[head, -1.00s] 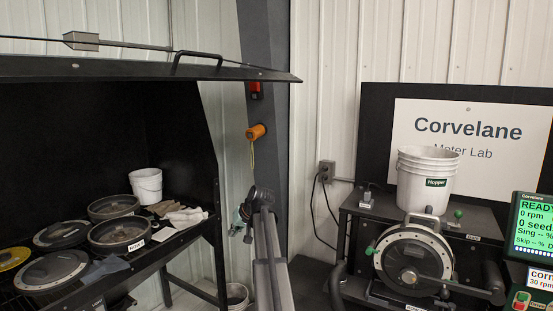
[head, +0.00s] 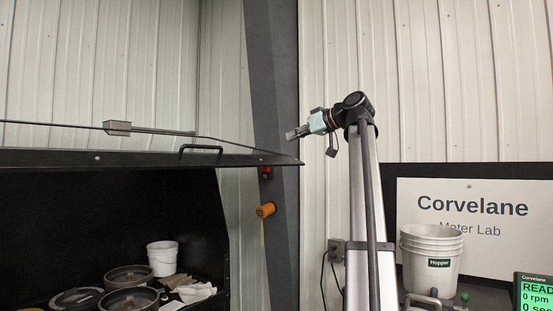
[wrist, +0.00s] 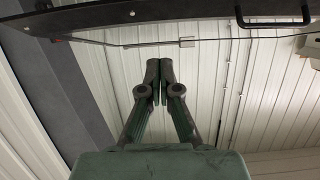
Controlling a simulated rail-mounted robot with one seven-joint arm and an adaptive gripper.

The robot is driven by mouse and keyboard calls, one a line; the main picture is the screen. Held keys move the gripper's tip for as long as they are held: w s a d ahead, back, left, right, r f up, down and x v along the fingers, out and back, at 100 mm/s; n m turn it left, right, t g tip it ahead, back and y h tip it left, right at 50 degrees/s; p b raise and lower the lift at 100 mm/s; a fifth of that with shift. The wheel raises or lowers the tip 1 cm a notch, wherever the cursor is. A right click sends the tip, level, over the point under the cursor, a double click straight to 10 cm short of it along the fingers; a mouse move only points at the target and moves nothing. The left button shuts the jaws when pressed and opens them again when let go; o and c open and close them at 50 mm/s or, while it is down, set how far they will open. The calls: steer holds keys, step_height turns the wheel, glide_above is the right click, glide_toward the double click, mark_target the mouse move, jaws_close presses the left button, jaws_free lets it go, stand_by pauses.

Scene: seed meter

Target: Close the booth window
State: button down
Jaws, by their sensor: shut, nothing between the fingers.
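The booth window (head: 130,158) is raised and sticks out over the booth opening as a dark-edged panel. Its black bar handle (head: 200,148) sits on the panel left of its right corner. In the wrist view the handle (wrist: 274,22) shows at the top right, with the window's edge (wrist: 150,14) along the top. My gripper (head: 291,134) is up near the window's right corner, to the right of the handle and apart from it. In the wrist view my gripper's fingers (wrist: 155,82) are together, with nothing between them.
The booth below holds dark round discs (head: 130,275), a white bucket (head: 162,258) and gloves (head: 195,291). A grey post (head: 272,80) carries an orange device (head: 265,210). A hopper bucket (head: 430,258) stands at the right.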

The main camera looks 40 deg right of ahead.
steer(key=p, duration=0.4)
glide_toward(254, 162)
steer(key=w+a+r, duration=0.1)
steer(key=w+r, duration=0.2)
steer(key=f, duration=0.1)
steer(key=w+f+p, duration=0.2)
steer(key=shift+a+f, duration=0.15)
steer(key=shift+a, duration=0.1)
steer(key=shift+w+f, duration=0.4)
steer(key=shift+f, duration=0.3)
steer(key=shift+f, duration=0.1)
